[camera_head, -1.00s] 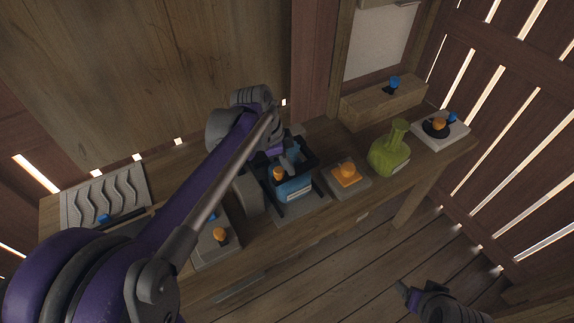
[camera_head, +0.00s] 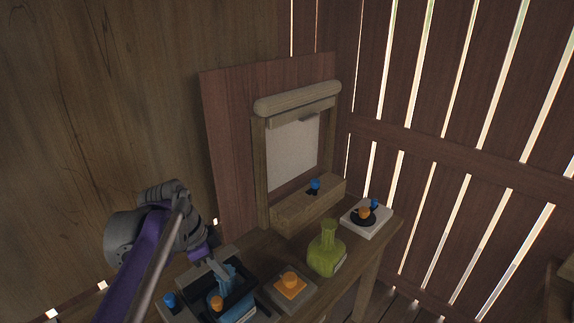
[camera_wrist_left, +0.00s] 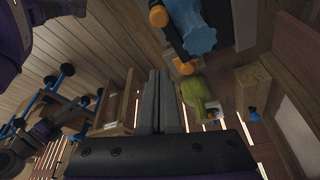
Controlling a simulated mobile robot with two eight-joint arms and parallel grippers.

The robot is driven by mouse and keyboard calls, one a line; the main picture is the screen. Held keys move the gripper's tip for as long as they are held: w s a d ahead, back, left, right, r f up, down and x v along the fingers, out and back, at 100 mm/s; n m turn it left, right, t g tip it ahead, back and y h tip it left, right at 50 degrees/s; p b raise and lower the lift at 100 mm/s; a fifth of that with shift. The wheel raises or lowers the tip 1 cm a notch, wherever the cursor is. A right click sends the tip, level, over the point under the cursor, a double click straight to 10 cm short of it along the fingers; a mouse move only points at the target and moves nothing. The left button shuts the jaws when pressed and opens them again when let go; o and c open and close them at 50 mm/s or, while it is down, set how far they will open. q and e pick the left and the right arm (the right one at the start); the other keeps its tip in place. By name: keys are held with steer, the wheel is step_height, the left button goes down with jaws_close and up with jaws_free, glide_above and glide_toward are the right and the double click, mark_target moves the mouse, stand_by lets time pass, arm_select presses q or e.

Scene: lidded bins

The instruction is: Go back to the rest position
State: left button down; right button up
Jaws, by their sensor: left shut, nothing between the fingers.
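My left gripper (camera_head: 218,268) is shut and empty, above the dark open bin (camera_head: 262,308) on the wooden table. In the left wrist view its closed fingers (camera_wrist_left: 161,102) point into the scene with nothing between them. A blue object (camera_head: 238,312) with an orange knob (camera_head: 216,303) beside it is at the bin, partly cut off by the lower edge of the head view. The blue object also shows near the top of the left wrist view (camera_wrist_left: 197,36). My right gripper is not in the head view.
A green flask (camera_head: 326,255) stands on the table, right of an orange-knobbed pad (camera_head: 290,283). A white block with an orange knob (camera_head: 366,219) is at the right end. A wooden ledge with a blue knob (camera_head: 308,205) sits behind, below a framed white panel (camera_head: 292,155).

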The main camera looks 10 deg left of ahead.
arm_select(q)
steer(key=s+d+f+n+t+y, duration=0.2)
steer(key=s+f+n+t+y, duration=0.1)
steer(key=s+f+n, duration=0.9)
steer(key=s+f+t, duration=0.1)
steer(key=s, duration=0.4)
steer(key=shift+d+f, duration=0.15)
steer(key=shift+f, duration=0.2)
